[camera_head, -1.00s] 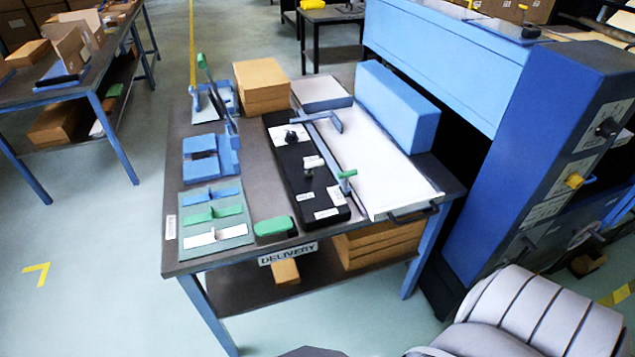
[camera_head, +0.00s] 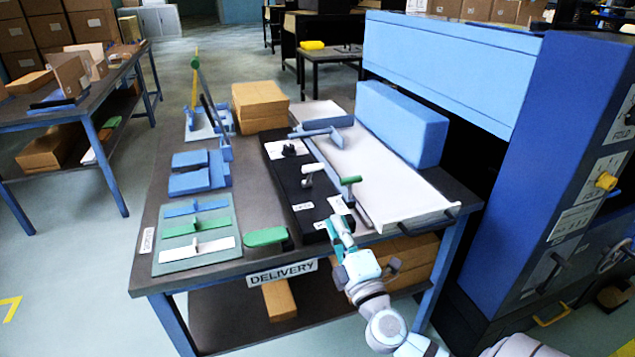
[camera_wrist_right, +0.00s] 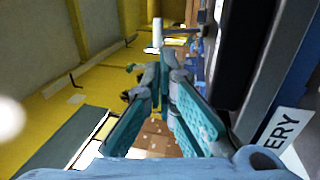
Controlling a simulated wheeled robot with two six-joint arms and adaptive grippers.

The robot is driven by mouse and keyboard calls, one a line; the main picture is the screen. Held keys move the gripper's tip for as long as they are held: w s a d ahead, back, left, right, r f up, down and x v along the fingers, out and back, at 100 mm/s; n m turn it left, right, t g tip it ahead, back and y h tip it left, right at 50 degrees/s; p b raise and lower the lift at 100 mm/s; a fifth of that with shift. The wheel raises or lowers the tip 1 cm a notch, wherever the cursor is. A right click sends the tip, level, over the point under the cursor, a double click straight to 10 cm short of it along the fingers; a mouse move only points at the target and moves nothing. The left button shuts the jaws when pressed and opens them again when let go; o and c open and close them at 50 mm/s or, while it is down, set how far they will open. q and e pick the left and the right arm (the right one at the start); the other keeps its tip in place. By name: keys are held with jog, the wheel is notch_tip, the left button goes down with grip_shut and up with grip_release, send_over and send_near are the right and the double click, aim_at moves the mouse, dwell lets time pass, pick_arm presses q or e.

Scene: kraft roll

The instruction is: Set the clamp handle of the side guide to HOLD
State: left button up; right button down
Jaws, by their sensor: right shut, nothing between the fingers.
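The side guide's black base plate (camera_head: 278,172) lies on the delivery table with white labels on it. A lever with a pale grip (camera_head: 308,170) stands on the plate; a green-tipped lever (camera_head: 350,181) stands to its right by the guide bar. I cannot tell for sure which is the clamp handle, and the label words are too small to read. My right gripper (camera_head: 338,228) is shut and empty at the plate's front end, apart from both levers. Its fingers (camera_wrist_right: 160,75) converge in the right wrist view. My left gripper is not in view.
The table (camera_head: 250,190) also holds a green-handled block (camera_head: 266,237), a mat with coloured strips (camera_head: 160,256), blue blocks (camera_head: 190,183) and a cardboard stack (camera_head: 259,105). A white tray (camera_head: 400,195) and long blue block (camera_head: 402,122) lie right of the guide. The blue machine (camera_head: 520,200) stands at right.

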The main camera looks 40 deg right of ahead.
jog(key=p, duration=0.1)
send_near(310, 176)
jog(key=w+r, duration=0.1)
jog(key=r, duration=0.1)
jog(key=w+d+r, duration=0.1)
jog(key=w+r, duration=0.1)
jog(key=shift+w+d+r, duration=0.15)
jog(key=shift+w, duration=0.35)
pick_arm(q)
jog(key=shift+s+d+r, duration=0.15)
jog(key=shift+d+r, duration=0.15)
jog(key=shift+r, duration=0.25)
pick_arm(e)
jog(key=shift+r, duration=0.1)
